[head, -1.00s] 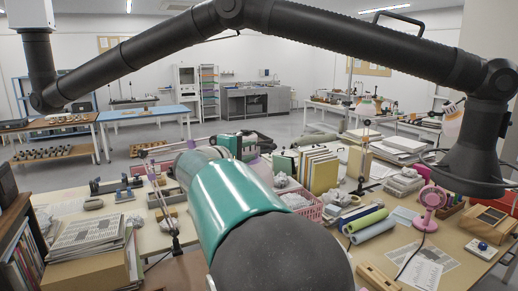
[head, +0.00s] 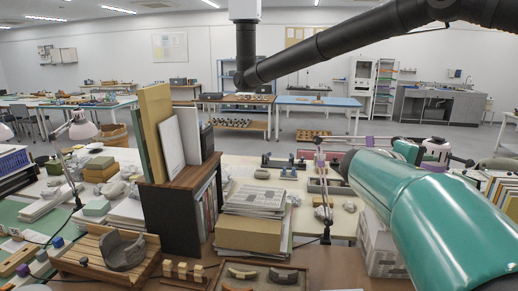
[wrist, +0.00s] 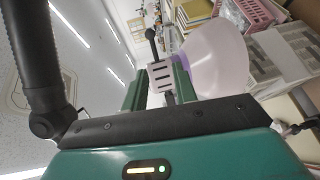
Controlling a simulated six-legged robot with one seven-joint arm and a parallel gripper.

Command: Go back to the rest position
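My gripper (head: 410,148) is at the far end of my teal arm, on the right of the head view, above the back worktable. In the wrist view its two green fingers (wrist: 160,88) stand apart with a gap between them. A pale slotted piece shows in line with this gap. A lilac lamp shade (wrist: 212,60) is just right of the fingers; I cannot tell whether they touch. The lamp head also shows beside my gripper in the head view (head: 437,150). I see no sherd in the fingers.
A dark curved piece (head: 122,251) rests in a wooden holder at the front left. Smaller curved sherds (head: 284,277) lie in a tray at the front. A book rack (head: 180,205) and a box with papers (head: 252,232) stand behind. Open floor lies beyond the tables.

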